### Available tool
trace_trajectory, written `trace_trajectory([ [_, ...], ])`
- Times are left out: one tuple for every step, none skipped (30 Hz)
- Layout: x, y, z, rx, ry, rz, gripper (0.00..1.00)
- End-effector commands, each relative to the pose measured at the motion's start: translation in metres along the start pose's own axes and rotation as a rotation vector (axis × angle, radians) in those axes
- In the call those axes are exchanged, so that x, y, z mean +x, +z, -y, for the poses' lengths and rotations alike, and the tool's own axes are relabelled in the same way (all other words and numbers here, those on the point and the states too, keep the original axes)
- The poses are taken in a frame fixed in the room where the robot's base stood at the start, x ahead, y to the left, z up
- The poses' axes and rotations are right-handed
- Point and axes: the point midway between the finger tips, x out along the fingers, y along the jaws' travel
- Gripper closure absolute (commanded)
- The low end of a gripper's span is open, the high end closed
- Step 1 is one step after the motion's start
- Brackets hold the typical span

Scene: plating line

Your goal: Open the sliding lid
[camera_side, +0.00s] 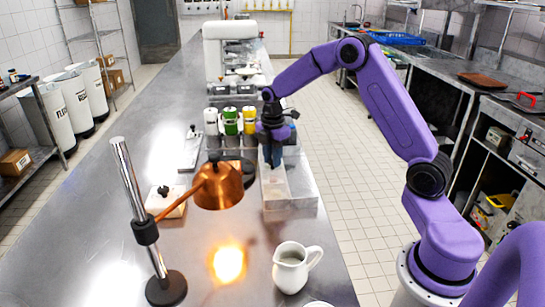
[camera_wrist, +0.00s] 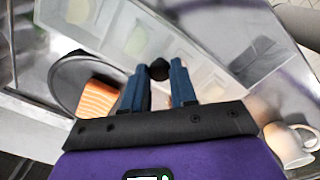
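The long pale container (camera_side: 290,203) lies on the steel counter under my gripper. In the wrist view its see-through lid (camera_wrist: 190,72) covers a row of compartments with pale and greenish contents. A round black knob (camera_wrist: 158,69) stands on the lid. My gripper (camera_side: 272,163) points down over the far part of the container. In the wrist view the blue fingers (camera_wrist: 159,72) stand close on both sides of the knob, which fills the gap between their tips. The lid looks closed over the compartments I can see. The knob is hidden in the side view.
A copper lamp (camera_side: 218,188) on a chrome post stands left of the container. An orange striped fillet (camera_wrist: 97,98) lies on a dark round plate (camera_wrist: 66,72). A white pitcher (camera_side: 291,268) stands in front. Several bottles (camera_side: 230,122) stand behind. The counter's left side is mostly clear.

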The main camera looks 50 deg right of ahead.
Motion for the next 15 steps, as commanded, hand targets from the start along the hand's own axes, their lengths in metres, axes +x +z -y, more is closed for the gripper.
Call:
trace_trajectory([
  [0.000,0.001,0.000,0.000,0.001,0.000,1.00],
  [0.000,0.001,0.001,0.001,0.001,0.000,1.00],
  [-0.001,0.004,0.003,0.001,0.000,0.000,1.00],
  [0.000,0.006,0.005,0.002,-0.001,0.000,1.00],
  [0.000,0.009,0.008,0.002,-0.002,0.000,1.00],
  [-0.001,0.014,0.013,0.003,-0.002,0.000,1.00],
  [-0.001,0.018,0.016,0.003,-0.002,0.001,1.00],
  [-0.001,0.021,0.020,0.003,-0.003,0.001,1.00],
  [-0.001,0.027,0.026,0.003,-0.004,0.001,1.00],
  [-0.001,0.031,0.030,0.004,-0.004,0.001,1.00],
  [0.000,0.035,0.033,0.003,-0.003,0.001,1.00],
  [0.000,0.039,0.038,0.002,-0.004,0.001,1.00],
  [-0.001,0.043,0.041,0.003,-0.003,0.001,1.00],
  [0.000,0.045,0.044,0.003,-0.004,0.001,1.00],
  [0.000,0.048,0.047,0.001,-0.003,0.001,1.00],
])
